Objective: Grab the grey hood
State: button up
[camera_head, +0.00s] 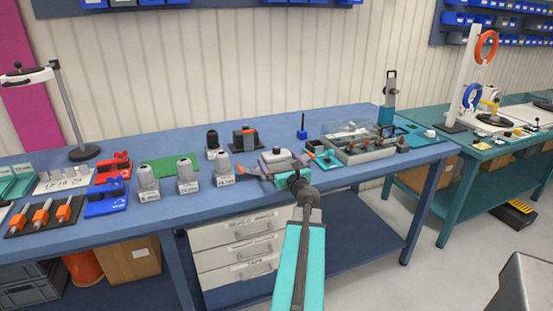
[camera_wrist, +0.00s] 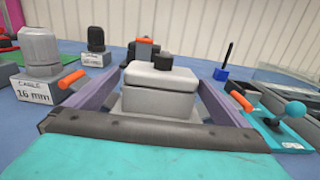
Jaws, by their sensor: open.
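The grey hood (camera_wrist: 160,88) is a light grey block with a dark cap on top, and it sits upright in the middle of the wrist view. In the head view the grey hood (camera_head: 277,157) is near the front edge of the blue bench. My gripper (camera_wrist: 158,100) is open, with one purple-grey finger on each side of the hood. I cannot tell whether either finger touches it. In the head view my gripper (camera_head: 279,166) partly covers the hood, and its lower part is hidden.
Grey fittings on labelled blocks, one marked 16 mm (camera_wrist: 40,72), stand to the left. A black block with an orange part (camera_head: 244,138) is behind. A teal fixture with a ball knob (camera_wrist: 290,120) and a clear-lidded tray (camera_head: 358,142) are to the right.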

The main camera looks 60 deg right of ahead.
aim_at(273, 152)
jog(key=shift+x, duration=0.85)
jog(key=shift+p+x, duration=0.65)
jog(key=shift+x, duration=1.95)
jog(key=shift+r, duration=0.1)
jog(key=c, duration=1.1)
jog(key=shift+r, duration=0.15)
